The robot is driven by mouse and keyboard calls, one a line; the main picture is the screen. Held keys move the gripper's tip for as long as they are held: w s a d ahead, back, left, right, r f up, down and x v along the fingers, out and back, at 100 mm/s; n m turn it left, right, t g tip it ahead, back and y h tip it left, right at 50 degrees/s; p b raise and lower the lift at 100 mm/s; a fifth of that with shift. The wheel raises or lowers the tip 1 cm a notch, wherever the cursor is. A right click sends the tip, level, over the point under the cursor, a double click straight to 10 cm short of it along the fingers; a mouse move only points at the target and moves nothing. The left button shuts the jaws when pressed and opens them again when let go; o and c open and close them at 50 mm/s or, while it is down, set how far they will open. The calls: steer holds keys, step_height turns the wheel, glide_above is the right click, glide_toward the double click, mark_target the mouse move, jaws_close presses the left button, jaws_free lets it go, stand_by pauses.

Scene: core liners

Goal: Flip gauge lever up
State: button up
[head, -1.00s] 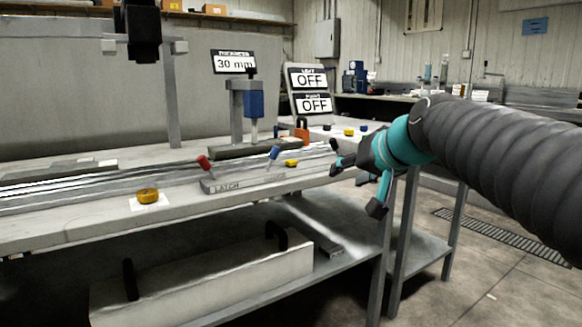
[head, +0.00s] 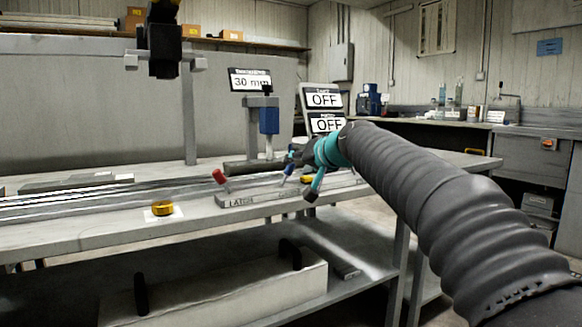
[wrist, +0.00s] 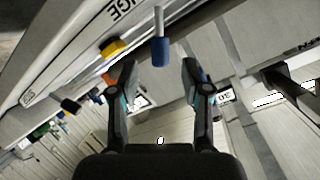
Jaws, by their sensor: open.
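The gauge lever (head: 288,168) has a blue grip and stands on the front rail of the bench, partly hidden by my gripper in the head view. In the wrist view its grey rod and blue tip (wrist: 160,50) lie between the lines of my two fingers, near the fingertips. A partly cut-off label ending in "GE" (wrist: 120,10) is beside it. My gripper (wrist: 158,74) is open and empty, with one finger on each side of the lever's tip. I cannot tell whether a finger touches it. In the head view my gripper (head: 301,177) is at the rail's right part.
A red lever (head: 219,176) stands left on the latch block (head: 240,199). A yellow knob (wrist: 115,48) is close beside my left finger in the wrist view. A yellow puck (head: 162,208) sits on the bench. A blue gauge column (head: 269,121) rises behind. Displays (head: 323,100) read OFF.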

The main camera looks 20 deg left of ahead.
mark_target(293, 166)
steer(key=shift+p+x, duration=0.3)
steer(key=shift+x, duration=2.3)
jaws_close()
